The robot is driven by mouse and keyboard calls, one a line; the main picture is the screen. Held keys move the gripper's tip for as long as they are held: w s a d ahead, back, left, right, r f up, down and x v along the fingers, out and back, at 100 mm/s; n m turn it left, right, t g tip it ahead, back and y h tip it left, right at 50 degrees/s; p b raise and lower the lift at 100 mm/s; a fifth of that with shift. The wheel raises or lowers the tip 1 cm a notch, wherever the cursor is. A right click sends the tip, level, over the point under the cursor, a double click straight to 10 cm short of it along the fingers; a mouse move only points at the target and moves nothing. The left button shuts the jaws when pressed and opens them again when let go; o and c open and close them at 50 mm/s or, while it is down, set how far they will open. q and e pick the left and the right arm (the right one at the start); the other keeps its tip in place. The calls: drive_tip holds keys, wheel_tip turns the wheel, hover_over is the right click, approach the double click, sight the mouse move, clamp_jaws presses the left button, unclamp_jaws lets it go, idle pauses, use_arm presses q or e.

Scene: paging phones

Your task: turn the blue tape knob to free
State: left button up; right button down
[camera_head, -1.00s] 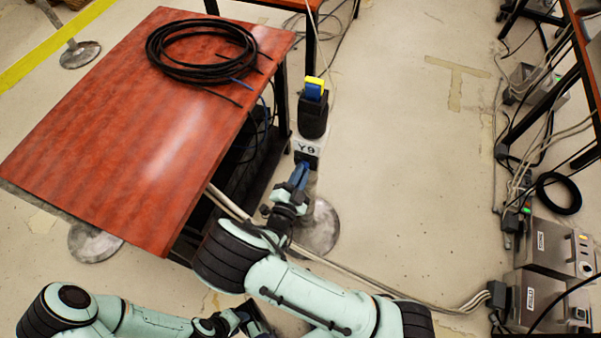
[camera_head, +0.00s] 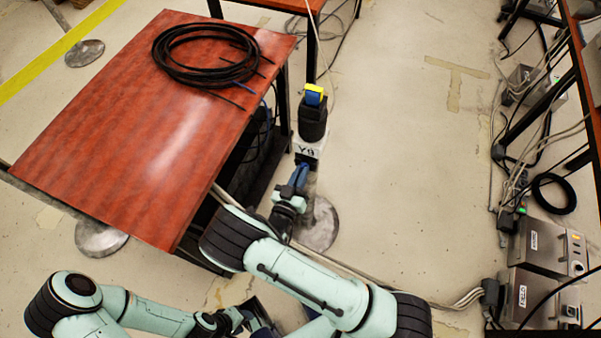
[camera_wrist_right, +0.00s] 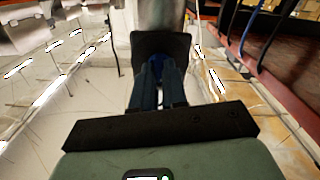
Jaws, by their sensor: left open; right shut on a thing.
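A paging phone post stands beside the red table, with a white labelled box (camera_head: 310,149), a black part (camera_head: 312,122) above it and a yellow and blue top (camera_head: 314,95). My right gripper (camera_head: 299,175) reaches the post just below the label. In the right wrist view its dark blue fingers are shut around a small brighter blue piece, which looks like the blue tape knob (camera_wrist_right: 157,61), in front of a black housing (camera_wrist_right: 160,44). The knob's setting is hidden by the fingers. My left gripper (camera_head: 255,316) is open, low in the head view, away from the post.
The red table (camera_head: 120,130) lies to the left, with a coil of black cable (camera_head: 205,52) on it. Grey boxes (camera_head: 545,245) and cables line the right side. Bare floor (camera_head: 400,180) lies between. Pale cables cross the floor behind my right arm.

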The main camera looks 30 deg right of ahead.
drive_tip(key=n+p, duration=0.1)
drive_tip(key=n, duration=0.5)
drive_tip(key=shift+r+p, duration=0.1)
drive_tip(key=shift+p, duration=0.2)
idle(0.4)
drive_tip(key=c, duration=1.2)
unclamp_jaws()
drive_tip(key=shift+o, duration=0.2)
drive_tip(key=v, duration=1.3)
